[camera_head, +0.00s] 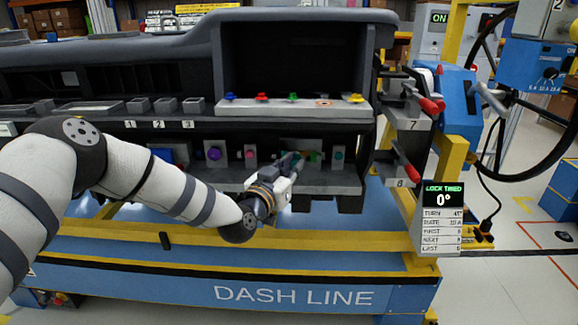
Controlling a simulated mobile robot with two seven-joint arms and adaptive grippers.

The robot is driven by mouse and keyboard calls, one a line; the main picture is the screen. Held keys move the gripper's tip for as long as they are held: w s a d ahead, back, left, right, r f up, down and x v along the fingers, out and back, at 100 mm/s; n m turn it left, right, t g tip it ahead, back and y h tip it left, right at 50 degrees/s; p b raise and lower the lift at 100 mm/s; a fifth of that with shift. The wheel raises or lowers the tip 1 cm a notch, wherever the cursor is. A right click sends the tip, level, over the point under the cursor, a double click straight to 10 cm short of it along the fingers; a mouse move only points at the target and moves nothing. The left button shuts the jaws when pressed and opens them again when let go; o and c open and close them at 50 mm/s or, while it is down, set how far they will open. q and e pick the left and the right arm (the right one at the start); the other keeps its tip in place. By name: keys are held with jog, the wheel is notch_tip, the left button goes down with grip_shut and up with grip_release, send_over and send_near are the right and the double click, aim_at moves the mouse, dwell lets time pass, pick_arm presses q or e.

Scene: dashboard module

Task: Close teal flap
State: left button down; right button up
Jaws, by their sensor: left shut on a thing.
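In the head view, my left gripper (297,158) reaches in from the left to the lower row of the dashboard module. It is shut on a small green-teal part (314,156), mostly hidden behind the fingers. I cannot tell for sure whether this part belongs to the teal flap. A pale plate with a teal knob (338,155) stands just right of the gripper, apart from it. The flap's outline and angle are hard to make out. My right gripper is not in view.
A purple knob (214,153) and a pink knob (250,154) sit left of the gripper. Above is a shelf (290,107) with several coloured knobs. Red-handled levers (405,163) stick out at the right. A sign (443,200) reads "LOCK TIMED 0°".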

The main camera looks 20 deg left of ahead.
pick_arm(q)
jog(key=shift+w+d+f+n+y, duration=0.1)
jog(key=shift+w+d+n+y, duration=0.2)
jog(key=shift+n+y, duration=0.55)
jog(key=shift+w+d+n+y, duration=0.15)
jog(key=shift+w+n+y, duration=0.3)
jog(key=shift+y, duration=0.75)
jog(key=shift+w+d+f+n+y, duration=0.1)
jog(key=shift+w+d+n+y, duration=0.15)
jog(key=shift+n+y, duration=0.65)
jog(key=shift+r+y, duration=0.1)
jog(key=shift+y, duration=0.55)
jog(key=shift+w+g, duration=0.1)
jog(key=shift+g, duration=0.2)
jog(key=shift+r, duration=0.1)
jog(key=c, duration=1.6)
grip_release()
jog(key=shift+o, duration=0.2)
